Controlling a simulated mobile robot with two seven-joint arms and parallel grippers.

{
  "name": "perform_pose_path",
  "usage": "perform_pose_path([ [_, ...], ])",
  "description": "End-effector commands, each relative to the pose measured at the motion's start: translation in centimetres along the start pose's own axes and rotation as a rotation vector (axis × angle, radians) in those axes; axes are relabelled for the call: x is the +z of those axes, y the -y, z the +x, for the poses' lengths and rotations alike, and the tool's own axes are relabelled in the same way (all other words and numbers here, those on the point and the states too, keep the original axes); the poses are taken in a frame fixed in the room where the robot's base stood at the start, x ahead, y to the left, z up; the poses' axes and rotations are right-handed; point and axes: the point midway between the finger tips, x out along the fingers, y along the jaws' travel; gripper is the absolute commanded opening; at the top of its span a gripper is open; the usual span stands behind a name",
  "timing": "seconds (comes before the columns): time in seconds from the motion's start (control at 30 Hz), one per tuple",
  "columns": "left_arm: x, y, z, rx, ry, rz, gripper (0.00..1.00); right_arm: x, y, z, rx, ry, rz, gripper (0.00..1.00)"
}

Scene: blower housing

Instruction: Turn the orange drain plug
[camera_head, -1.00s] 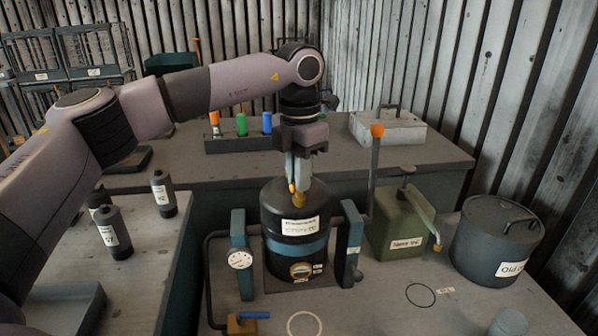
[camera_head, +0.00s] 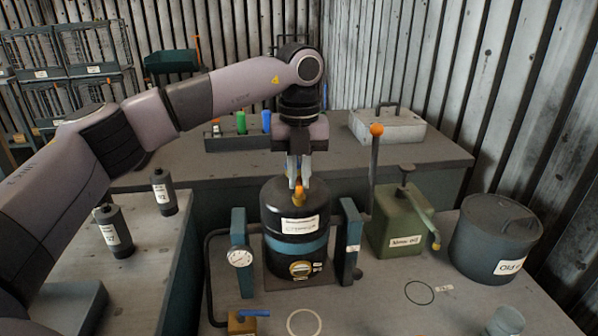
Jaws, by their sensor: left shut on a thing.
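The black blower housing (camera_head: 292,225) with a blue band stands upright on the front bench between two blue posts. The small orange drain plug (camera_head: 299,197) sits on top of it. My left gripper (camera_head: 299,184) points straight down from above, its two pale fingers shut on the plug. The fingers hide the plug's upper part. My right gripper is not in view.
A round gauge (camera_head: 240,257) is on the left post and a blue-handled valve (camera_head: 243,322) is in front. An upright lever with an orange knob (camera_head: 376,130), a green oil can (camera_head: 396,225) and a dark lidded drum (camera_head: 494,240) stand to the right. Dark bottles (camera_head: 115,233) stand at left.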

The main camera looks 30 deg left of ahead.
Motion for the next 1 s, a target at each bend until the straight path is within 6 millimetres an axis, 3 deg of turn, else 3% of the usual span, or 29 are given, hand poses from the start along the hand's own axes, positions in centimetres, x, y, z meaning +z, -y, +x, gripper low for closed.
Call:
perform_pose_path([
  [1.0,0.11,-0.02,-0.18,-0.004,0.004,-0.964,0.00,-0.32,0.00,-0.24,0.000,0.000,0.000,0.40],
])
